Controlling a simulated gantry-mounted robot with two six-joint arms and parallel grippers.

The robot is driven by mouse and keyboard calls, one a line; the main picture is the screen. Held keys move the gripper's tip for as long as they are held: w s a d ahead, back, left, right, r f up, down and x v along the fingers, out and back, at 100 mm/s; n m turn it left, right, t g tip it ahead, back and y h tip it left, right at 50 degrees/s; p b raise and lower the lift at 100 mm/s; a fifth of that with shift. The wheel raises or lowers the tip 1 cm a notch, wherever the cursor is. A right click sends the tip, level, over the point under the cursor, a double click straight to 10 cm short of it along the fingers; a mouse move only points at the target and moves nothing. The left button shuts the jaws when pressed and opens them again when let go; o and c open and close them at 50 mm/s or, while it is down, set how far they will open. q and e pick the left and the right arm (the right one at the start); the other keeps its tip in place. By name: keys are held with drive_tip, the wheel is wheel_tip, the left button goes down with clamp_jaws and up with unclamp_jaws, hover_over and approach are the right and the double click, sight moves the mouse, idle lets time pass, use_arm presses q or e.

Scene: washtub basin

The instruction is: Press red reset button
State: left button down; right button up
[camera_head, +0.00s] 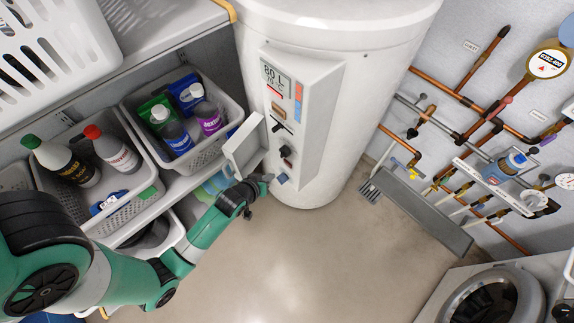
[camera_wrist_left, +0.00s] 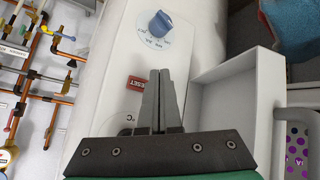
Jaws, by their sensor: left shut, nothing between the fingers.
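The red reset button (camera_wrist_left: 138,82), a small rectangle marked RESET, sits on the white panel in the left wrist view. I cannot make it out clearly in the head view. My left gripper (camera_wrist_left: 160,73) is shut and empty, its fingertips just right of the button in that view; I cannot tell if they touch the panel. In the head view the left gripper (camera_head: 264,182) is low by the water heater (camera_head: 330,120). A white cover (camera_head: 243,146) stands open beside the panel; it also shows in the left wrist view (camera_wrist_left: 238,103). My right gripper is not in view.
A blue knob (camera_wrist_left: 160,24) is on the panel beyond the fingertips. Shelves with bottle baskets (camera_head: 195,152) stand left of the heater. Copper pipes (camera_head: 455,95) run along the right wall. The middle floor (camera_head: 310,265) is clear.

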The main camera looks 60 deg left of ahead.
sight(288, 164)
use_arm(q)
drive_tip(key=shift+w+a+b, duration=0.15)
drive_tip(key=shift+w+a, duration=0.05)
drive_tip(key=shift+w, duration=0.5)
drive_tip(key=shift+w+a+b, duration=0.1)
drive_tip(key=shift+w+a, duration=0.1)
drive_tip(key=shift+w, duration=0.5)
drive_tip(key=shift+w+a+b, duration=0.15)
drive_tip(key=shift+w+a, duration=0.05)
drive_tip(key=shift+w, duration=0.5)
idle(0.3)
drive_tip(key=shift+w+a, duration=0.1)
drive_tip(key=shift+w, duration=0.3)
drive_tip(key=shift+w+a, duration=0.1)
drive_tip(key=shift+w, duration=0.25)
idle(0.6)
drive_tip(key=shift+s, duration=0.1)
drive_tip(key=shift+s+d+p, duration=0.2)
drive_tip(key=shift+s+p, duration=0.25)
drive_tip(key=shift+s, duration=0.2)
